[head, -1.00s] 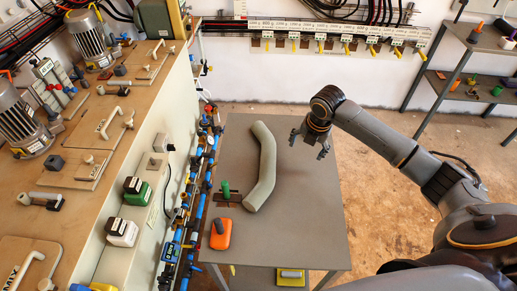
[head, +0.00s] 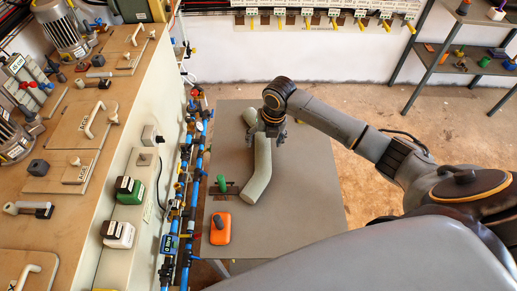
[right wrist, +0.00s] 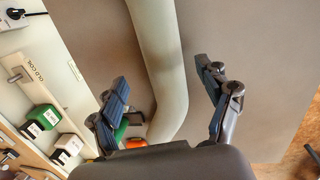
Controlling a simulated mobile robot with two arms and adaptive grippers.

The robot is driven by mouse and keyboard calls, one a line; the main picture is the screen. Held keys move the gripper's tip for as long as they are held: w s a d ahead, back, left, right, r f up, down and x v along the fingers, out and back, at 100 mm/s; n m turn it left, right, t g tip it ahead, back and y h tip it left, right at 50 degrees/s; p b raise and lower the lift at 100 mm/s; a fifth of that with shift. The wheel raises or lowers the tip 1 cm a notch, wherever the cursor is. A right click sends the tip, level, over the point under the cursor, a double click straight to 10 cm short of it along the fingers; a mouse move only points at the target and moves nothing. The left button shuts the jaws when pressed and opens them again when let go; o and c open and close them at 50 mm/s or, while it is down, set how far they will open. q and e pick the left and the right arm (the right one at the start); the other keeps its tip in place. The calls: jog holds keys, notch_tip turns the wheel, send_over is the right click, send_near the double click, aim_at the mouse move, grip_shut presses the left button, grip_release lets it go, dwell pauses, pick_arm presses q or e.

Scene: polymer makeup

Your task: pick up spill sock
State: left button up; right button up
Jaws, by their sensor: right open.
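The spill sock is a long grey-green bent tube (head: 258,172) lying on the grey table (head: 305,190). My right gripper (head: 268,138) is over its upper part in the head view and hides a piece of it. In the right wrist view the sock (right wrist: 163,70) runs between the two spread fingers of the right gripper (right wrist: 168,98), and the gripper is open. I see no finger closed on the sock; the exact height above it is hard to tell. My left gripper is not in view.
An orange device (head: 220,229) and a green-handled tool (head: 222,184) lie on the table left of the sock. Blue pipes with valves (head: 187,190) run along the table's left edge, beside a panelled bench (head: 110,100). The table's right side is clear.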

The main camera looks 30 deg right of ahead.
aim_at(264, 146)
jog(key=f, duration=0.2)
jog(key=f+p, duration=0.1)
jog(key=shift+w+f, duration=0.2)
jog(key=shift+f, duration=0.5)
jog(key=shift+c, duration=0.2)
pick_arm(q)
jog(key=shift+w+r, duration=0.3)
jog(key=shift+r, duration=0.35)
pick_arm(e)
jog(key=c, duration=1.5)
